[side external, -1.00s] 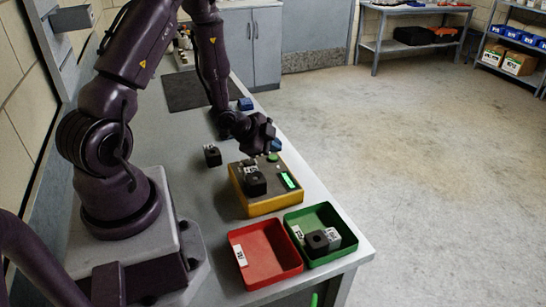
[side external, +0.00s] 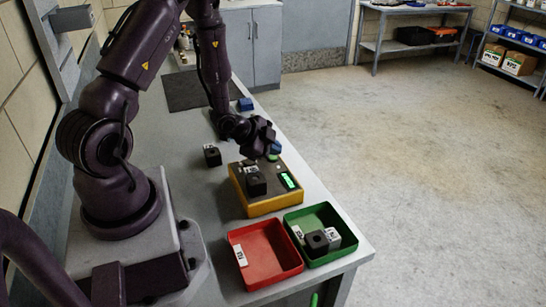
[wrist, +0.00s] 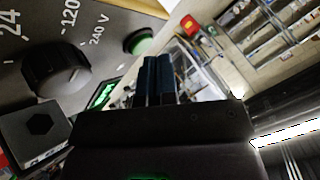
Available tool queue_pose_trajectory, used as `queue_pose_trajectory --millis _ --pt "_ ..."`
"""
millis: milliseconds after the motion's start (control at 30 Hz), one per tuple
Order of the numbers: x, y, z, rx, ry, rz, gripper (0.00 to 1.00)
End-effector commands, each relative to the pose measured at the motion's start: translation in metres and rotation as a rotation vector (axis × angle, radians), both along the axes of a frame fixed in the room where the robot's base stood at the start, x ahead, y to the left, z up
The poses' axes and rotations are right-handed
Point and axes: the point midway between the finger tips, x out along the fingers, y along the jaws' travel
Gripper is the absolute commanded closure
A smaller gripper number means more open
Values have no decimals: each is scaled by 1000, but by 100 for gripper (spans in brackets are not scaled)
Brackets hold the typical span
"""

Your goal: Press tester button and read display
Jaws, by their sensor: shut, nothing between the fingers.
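The tester (side external: 262,204) is a yellow box with a dark top on the bench. Its green display (side external: 289,181) is lit; its characters are too small to read, and it shows only as a sliver in the wrist view (wrist: 103,94). The green button (wrist: 140,41) is at the panel's far end, also visible in the side view (side external: 272,157). A dark block with a hexagonal hole (wrist: 36,130) sits on the tester, beside the black knob (wrist: 57,68). My gripper (side external: 270,150) is shut and empty, close to the button; I cannot tell whether it touches. Its fingertips show in the wrist view (wrist: 158,62).
A red bin (side external: 268,254) and a green bin (side external: 337,219) holding dark and grey blocks stand at the bench's near end. Another dark block (side external: 212,156) stands left of the tester. Blue pieces (side external: 245,104) lie farther back. The floor to the right is clear.

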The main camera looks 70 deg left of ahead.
Motion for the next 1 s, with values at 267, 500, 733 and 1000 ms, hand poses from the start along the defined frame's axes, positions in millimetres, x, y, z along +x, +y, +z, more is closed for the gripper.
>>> queue_pose_trajectory --millis 267,500,733,1000 --pt "0 0 -2 0 0 0 100" --pt "0 0 -5 0 0 0 100" --pt "0 0 -8 0 0 0 100" --pt "0 0 -8 0 1 1 100"
